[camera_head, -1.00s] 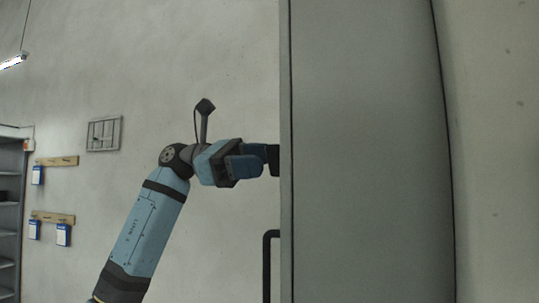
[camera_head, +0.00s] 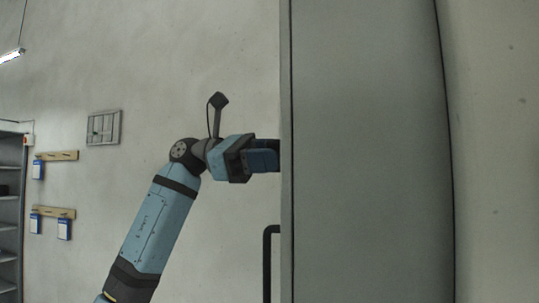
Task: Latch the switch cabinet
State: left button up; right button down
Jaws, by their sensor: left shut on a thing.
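The switch cabinet (camera_head: 365,150) is a tall grey panel filling the right-centre of the head view, with its left edge running top to bottom. A black bar handle (camera_head: 267,262) sticks out from that left edge, low in the view. My left gripper (camera_head: 270,156) points right at the edge, above the handle. Its fingertips pass behind the edge and are hidden. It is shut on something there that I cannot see. No latch shows. My right gripper is not in view.
Small wooden racks (camera_head: 55,213) with blue-and-white tags hang on the wall at the left. A grey shelf unit (camera_head: 10,225) stands at the far left. The space left of the cabinet looks clear.

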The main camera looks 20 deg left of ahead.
pick_arm(q)
jog(key=n, duration=0.2)
jog(key=shift+r+n+p, duration=0.1)
jog(key=shift+n+p, duration=0.7)
jog(key=shift+n, duration=1)
jog(key=o, duration=0.6)
